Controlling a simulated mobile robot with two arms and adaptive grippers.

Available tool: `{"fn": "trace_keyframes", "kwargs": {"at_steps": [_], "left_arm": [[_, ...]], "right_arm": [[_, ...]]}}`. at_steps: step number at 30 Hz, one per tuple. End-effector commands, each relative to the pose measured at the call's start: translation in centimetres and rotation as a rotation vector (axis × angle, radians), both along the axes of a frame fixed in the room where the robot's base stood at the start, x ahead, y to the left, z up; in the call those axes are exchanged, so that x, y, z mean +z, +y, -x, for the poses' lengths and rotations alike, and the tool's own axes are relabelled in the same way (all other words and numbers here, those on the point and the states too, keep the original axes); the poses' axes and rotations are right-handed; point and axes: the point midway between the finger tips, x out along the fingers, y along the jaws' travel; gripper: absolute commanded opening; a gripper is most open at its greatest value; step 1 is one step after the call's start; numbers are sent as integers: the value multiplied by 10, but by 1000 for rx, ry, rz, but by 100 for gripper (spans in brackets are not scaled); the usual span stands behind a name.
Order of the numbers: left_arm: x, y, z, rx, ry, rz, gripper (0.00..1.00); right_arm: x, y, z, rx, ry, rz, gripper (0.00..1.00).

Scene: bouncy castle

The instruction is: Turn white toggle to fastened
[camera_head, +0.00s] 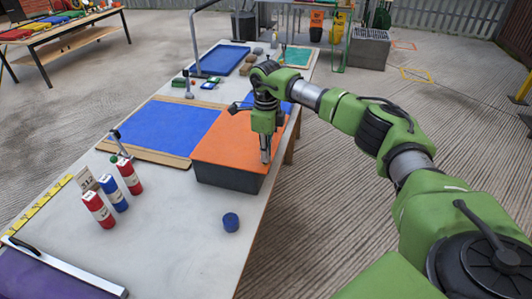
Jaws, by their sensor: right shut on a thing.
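My right gripper (265,156) points down at the near right part of a dark grey box (228,178) with an orange top (225,143). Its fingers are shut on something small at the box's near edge. The fingers hide most of it, so I cannot make out a white toggle or which way it is turned. My right arm reaches in from the right, over the table's right edge. My left gripper is not in view.
The long grey table (180,230) also bears a blue mat (172,127), red and blue cylinders (113,193), a dark blue round piece (231,222) and a blue tray (220,60) farther back. The table's front middle is mostly clear. Concrete floor lies to the right.

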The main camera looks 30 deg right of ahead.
Motion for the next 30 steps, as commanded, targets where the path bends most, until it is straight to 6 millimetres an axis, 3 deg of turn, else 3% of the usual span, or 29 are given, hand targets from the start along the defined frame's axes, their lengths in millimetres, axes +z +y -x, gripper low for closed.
{"fn": "trace_keyframes", "kwargs": {"at_steps": [1, 3, 16, 30], "left_arm": [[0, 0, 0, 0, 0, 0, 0], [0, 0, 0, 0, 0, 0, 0], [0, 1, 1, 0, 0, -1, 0], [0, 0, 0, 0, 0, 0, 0]], "right_arm": [[2, 0, -2, 1, -6, 0, 10], [2, 0, -2, 1, -6, 0, 24], [8, 0, -1, 0, -3, 0, 24], [98, 0, -1, 0, -6, 0, 24]]}}
